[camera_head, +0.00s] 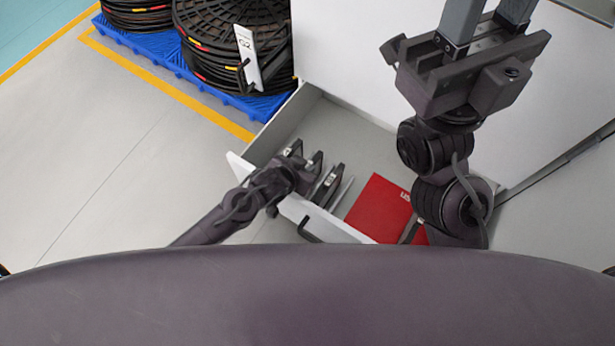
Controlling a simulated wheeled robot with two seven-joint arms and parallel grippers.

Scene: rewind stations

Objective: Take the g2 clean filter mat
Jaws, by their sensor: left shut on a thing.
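My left gripper (302,165) reaches over the front wall of an open white drawer (345,122). It is shut on a thin, dark, upright piece among the filter mats; my own wrist and fingers hide most of it, and I cannot read its label. Just right of it another dark mat (328,185) with a small white label stands on edge, beside a thin grey plate. My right gripper (488,14) is high at the upper right, away from the drawer. Its two grey fingers are apart with nothing visible between them; their tips are cut off by the top edge.
A flat red panel (376,205) with white lettering lies in the drawer's right part. The drawer's back is bare. A white cabinet (350,50) stands behind it. Black reels (235,40) sit on a blue pallet (165,47) at upper left. The floor at left is clear.

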